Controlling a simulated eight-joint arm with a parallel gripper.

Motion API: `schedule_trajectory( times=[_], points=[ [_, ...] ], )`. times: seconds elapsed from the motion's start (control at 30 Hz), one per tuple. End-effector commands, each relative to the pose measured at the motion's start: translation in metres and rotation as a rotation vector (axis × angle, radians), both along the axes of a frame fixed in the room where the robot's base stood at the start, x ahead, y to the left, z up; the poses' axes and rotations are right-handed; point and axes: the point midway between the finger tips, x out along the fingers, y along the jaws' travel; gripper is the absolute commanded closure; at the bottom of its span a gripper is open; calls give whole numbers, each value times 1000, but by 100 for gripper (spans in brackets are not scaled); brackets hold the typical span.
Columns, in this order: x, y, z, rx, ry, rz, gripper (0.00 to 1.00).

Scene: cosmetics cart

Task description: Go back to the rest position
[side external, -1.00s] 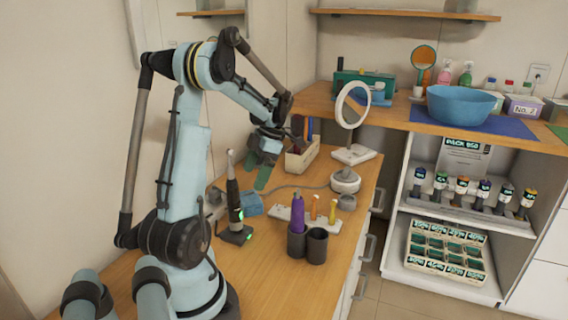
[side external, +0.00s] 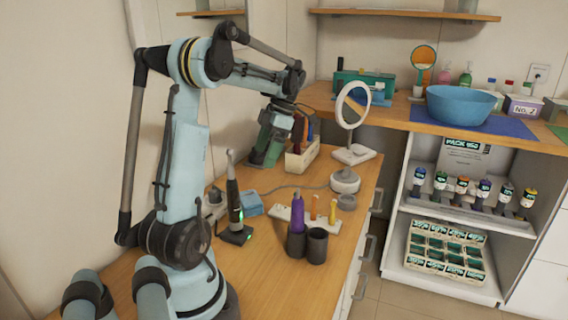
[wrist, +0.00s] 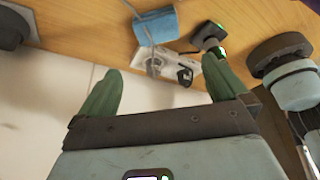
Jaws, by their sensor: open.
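My gripper (side external: 262,157) hangs over the back part of the wooden counter (side external: 275,265), left of the cream box of brushes and combs (side external: 302,158). Its green fingers point down in the side view. In the wrist view my gripper (wrist: 160,95) has its two green fingers spread wide with nothing between them. The pale wall and the counter edge show beyond the fingers.
An electric toothbrush on a charger (side external: 234,208), a blue block (side external: 250,204), a round mirror (side external: 352,106) and a purple bottle in a dark cup (side external: 297,215) stand on the counter. The blue block (wrist: 157,24) also shows in the wrist view. Bare wood lies at the front.

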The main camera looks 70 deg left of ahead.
Motion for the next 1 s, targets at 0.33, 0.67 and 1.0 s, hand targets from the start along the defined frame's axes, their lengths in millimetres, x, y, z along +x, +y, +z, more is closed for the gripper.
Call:
schedule_trajectory(
  times=[0.33,0.67,1.0],
  points=[
    [49,-98,12,-65,-201,-977,0],
    [69,-207,10,47,-272,-2013,0],
    [57,-286,-4,263,-131,-2801,0]
  ],
)
